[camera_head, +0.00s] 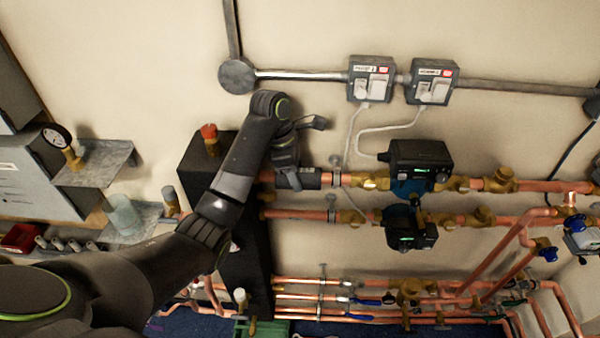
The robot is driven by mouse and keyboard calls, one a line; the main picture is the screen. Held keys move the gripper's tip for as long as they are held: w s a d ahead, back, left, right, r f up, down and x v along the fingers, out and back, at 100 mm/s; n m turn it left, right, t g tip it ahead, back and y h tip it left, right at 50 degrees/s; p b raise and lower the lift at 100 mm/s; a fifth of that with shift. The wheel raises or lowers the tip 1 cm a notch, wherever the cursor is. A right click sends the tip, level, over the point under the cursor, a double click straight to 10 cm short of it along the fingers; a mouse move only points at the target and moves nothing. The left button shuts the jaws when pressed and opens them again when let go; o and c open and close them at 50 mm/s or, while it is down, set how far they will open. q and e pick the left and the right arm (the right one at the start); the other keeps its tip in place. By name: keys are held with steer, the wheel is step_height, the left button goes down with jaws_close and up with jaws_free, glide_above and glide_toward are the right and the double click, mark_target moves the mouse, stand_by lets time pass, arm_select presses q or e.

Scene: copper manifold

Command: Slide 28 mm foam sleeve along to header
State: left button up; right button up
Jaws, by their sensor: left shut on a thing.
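My left gripper (290,177) reaches down from my bent left arm onto the upper copper pipe. It is shut on a dark grey foam sleeve (312,180) around that pipe. The sleeve's right end shows to the right of the fingers; its left part is largely hidden by the gripper. The header (248,262) is a tall black block to the left, partly covered by my arm. A short bit of bare copper (266,177) shows between the header and the gripper. My right gripper is not in view.
Right of the sleeve, a pipe clip (336,178) and brass valve lead to an upper pump (420,165). A lower pump (408,230) sits on the pipe below. A white cable (352,130) hangs close by from a switch box (370,80).

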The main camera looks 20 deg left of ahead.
arm_select(q)
steer(key=shift+s+a, duration=0.25)
steer(key=shift+a, duration=0.6)
steer(key=shift+s+a, duration=0.25)
steer(key=shift+a, duration=0.55)
steer(key=o, duration=1)
